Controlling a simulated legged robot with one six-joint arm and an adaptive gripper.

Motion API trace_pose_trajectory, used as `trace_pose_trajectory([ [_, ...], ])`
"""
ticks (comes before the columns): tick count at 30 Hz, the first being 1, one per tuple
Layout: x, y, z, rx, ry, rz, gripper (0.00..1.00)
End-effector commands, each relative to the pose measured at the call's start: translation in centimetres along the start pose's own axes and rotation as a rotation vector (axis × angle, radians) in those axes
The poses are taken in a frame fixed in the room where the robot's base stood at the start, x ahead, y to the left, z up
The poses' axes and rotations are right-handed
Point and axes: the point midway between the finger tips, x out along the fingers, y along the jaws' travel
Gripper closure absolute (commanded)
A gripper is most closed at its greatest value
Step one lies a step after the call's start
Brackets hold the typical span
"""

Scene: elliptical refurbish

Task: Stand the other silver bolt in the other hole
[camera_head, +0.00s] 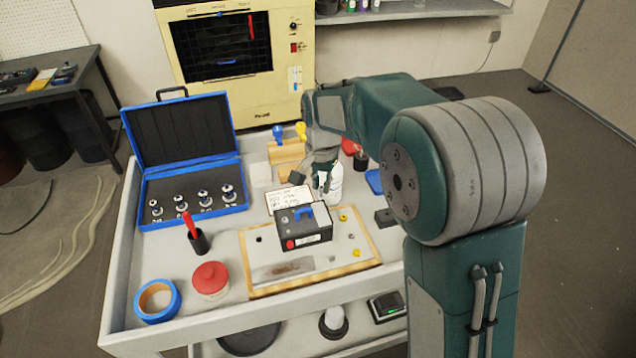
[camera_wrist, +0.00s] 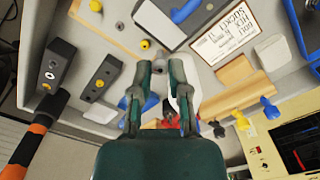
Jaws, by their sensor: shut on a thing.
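My gripper (camera_head: 323,178) is above the cart, just behind the wood-edged board (camera_head: 368,259). In the wrist view its two green fingers (camera_wrist: 159,72) are closed around a small grey piece, apparently a silver bolt (camera_wrist: 158,75), mostly hidden between them. The board carries a black box (camera_head: 303,239) with a blue handle and several small yellow and silver fittings. One small silver fitting (camera_head: 351,236) shows to the right of the box. A dark round spot that looks like a hole (camera_head: 258,239) lies to its left. I cannot tell which hole is empty.
A white bottle (camera_head: 336,182) stands close beside my gripper. An open blue case (camera_head: 190,218) with silver knobs is at left. A red-lidded jar (camera_head: 210,279) and blue tape roll (camera_head: 157,300) are at the front left.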

Motion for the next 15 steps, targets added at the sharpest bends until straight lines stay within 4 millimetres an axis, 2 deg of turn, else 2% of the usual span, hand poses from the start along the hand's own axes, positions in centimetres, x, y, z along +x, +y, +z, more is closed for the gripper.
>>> trace_pose_trajectory([
  [15,3.4,-0.3,0.2,-0.001,0.001,0.005,1.00],
])
